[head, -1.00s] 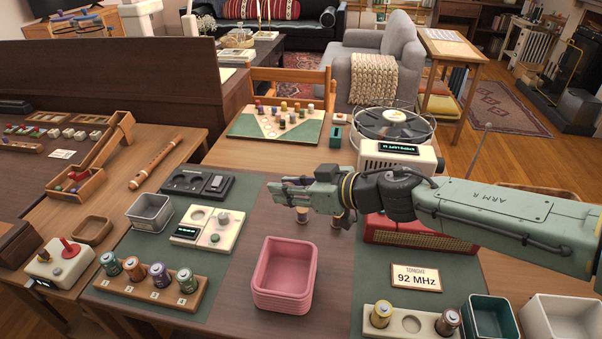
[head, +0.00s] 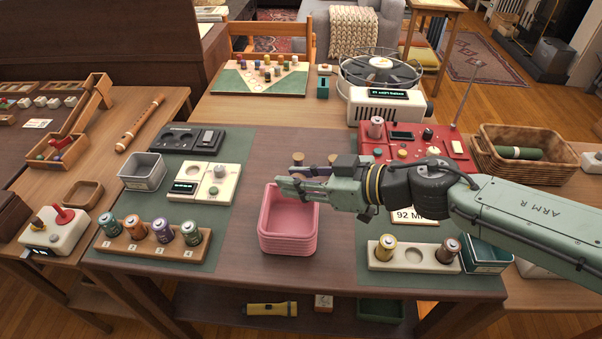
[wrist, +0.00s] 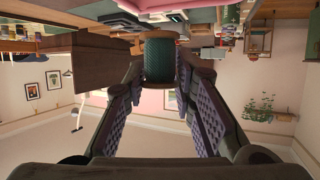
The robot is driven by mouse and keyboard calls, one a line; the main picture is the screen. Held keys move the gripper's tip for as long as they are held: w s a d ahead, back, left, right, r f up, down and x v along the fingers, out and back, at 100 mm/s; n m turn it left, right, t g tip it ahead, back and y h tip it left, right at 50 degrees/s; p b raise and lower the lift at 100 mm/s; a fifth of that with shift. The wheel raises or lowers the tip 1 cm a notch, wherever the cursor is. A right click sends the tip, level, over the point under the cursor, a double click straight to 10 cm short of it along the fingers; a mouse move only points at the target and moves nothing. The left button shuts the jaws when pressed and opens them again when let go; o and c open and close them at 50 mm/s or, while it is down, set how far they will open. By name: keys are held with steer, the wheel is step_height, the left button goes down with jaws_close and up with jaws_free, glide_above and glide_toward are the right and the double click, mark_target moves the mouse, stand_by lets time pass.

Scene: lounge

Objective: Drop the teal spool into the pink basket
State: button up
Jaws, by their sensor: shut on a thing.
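The pink basket (head: 288,242) stands on the dark middle strip of the table. My gripper (head: 290,186) is over its back rim in the head view; its exact height above the rim is hard to tell. In the wrist view, my gripper (wrist: 162,84) is shut on the teal spool (wrist: 159,62), with a purple-padded finger on each side. The spool has a ribbed teal middle and tan ends.
A wooden rack of batteries (head: 150,245) and a grey bin (head: 143,172) stand left of the basket. A cream holder with two batteries (head: 413,262) is at right, under my arm.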

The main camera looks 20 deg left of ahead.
step_height(320, 180, down, 6)
steer(key=b, duration=0.5)
steer(key=shift+r, duration=0.15)
steer(key=shift+r, duration=0.1)
steer(key=o, duration=1)
steer(key=shift+c, duration=0.2)
steer(key=v, duration=1.2)
